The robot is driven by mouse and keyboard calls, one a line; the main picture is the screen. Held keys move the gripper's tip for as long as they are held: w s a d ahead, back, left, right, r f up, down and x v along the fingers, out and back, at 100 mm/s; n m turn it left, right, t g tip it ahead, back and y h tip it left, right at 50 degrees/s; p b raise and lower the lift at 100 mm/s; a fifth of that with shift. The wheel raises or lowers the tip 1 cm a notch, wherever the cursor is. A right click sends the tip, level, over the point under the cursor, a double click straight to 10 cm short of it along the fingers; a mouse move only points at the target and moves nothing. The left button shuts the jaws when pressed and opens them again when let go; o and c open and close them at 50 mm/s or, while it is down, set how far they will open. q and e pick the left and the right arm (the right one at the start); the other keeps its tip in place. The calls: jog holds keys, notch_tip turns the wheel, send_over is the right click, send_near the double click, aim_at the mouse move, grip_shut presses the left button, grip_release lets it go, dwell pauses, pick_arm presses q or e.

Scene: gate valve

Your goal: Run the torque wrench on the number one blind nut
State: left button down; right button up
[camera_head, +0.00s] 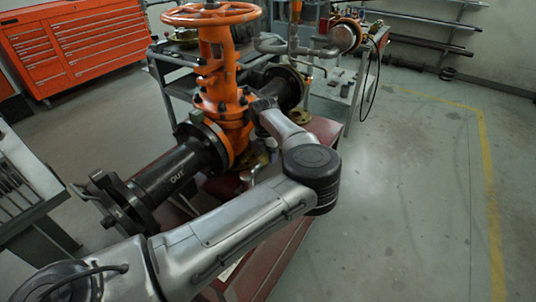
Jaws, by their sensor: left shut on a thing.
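An orange gate valve (217,75) with a handwheel (211,14) stands upright on a red stand. Its black pipe (172,174), marked OUT, runs toward the lower left to a dark end flange (120,205). My left arm comes in from the lower left, bends at its elbow and reaches back to the valve. My left gripper (262,104) is small and dark against the right side of the valve body. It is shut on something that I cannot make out. I cannot pick out the torque wrench or the number one blind nut. My right gripper is not in view.
The red stand (268,262) lies under the valve and my arm. A grey workbench (30,185) is at the left edge. An orange tool cabinet (75,45) and equipment carts (345,95) stand behind. The floor on the right, with a yellow line (488,190), is clear.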

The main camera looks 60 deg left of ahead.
pick_arm(q)
jog(key=shift+f, duration=0.1)
dwell(0.3)
jog(key=c, duration=0.8)
grip_release()
jog(key=shift+w+a, duration=0.1)
jog(key=shift+o, duration=0.5)
jog(key=shift+f, duration=0.15)
notch_tip(320, 180, up, 14)
jog(key=a+p, duration=0.1)
jog(key=p, duration=0.4)
jog(key=shift+s, duration=0.3)
